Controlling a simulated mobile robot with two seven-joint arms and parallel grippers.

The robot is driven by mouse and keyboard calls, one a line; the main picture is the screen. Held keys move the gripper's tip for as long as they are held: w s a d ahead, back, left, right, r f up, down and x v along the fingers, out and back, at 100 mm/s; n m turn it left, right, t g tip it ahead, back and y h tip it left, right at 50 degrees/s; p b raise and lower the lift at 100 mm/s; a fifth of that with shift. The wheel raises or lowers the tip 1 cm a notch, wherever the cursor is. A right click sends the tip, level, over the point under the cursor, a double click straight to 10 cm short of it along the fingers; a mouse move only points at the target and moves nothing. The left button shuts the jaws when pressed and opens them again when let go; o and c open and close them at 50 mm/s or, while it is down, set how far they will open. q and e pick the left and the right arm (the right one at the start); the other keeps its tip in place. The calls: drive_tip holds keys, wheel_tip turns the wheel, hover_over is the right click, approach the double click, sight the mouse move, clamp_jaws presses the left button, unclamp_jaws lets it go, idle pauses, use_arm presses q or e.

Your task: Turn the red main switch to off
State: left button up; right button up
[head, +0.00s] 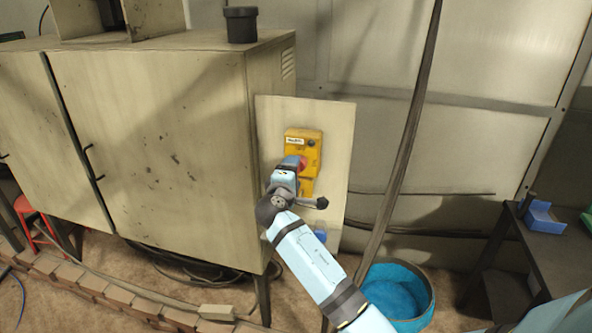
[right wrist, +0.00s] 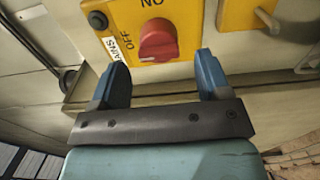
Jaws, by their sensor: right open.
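The red main switch (head: 302,161) is a knob on a yellow box (head: 303,142) mounted on a pale panel. In the right wrist view the red knob (right wrist: 158,41) sits on the yellow face, with ON lettering above it and OFF to its left. Which mark its grip bar points at is hard to tell. My right gripper (head: 292,166) is at the box and partly covers the knob in the head view. In the wrist view the open right gripper (right wrist: 161,76) has its fingers apart, with the knob just beyond and between them, not visibly touched. My left gripper is not in view.
The pale panel (head: 271,125) stands beside a large beige cabinet (head: 180,140). A dark slanting pole (head: 408,140) rises right of the panel. A blue-lined round tub (head: 400,290) is on the floor. A dark table at right holds a blue bin (head: 544,218).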

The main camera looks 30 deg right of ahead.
drive_tip(key=b+v, duration=0.2)
drive_tip(key=v, duration=0.8)
drive_tip(key=shift+d, duration=0.15)
drive_tip(key=s+a+f+y, duration=0.3)
drive_tip(key=s+f+y, duration=0.2)
drive_tip(key=f, duration=0.6)
drive_tip(key=s+a+f+y, duration=0.4)
drive_tip(key=s+f+y, duration=0.15)
drive_tip(key=f, duration=0.55)
drive_tip(key=s+a+f+m+y, duration=0.2)
drive_tip(key=s+a+f+y, duration=0.1)
drive_tip(key=s, duration=0.6)
drive_tip(key=s+a+f+m+y, duration=0.3)
drive_tip(key=s+f, duration=0.3)
drive_tip(key=s, duration=0.4)
drive_tip(key=shift+a+f+g+p, duration=0.2)
drive_tip(key=shift+g+p, duration=0.1)
drive_tip(key=shift+p, duration=0.1)
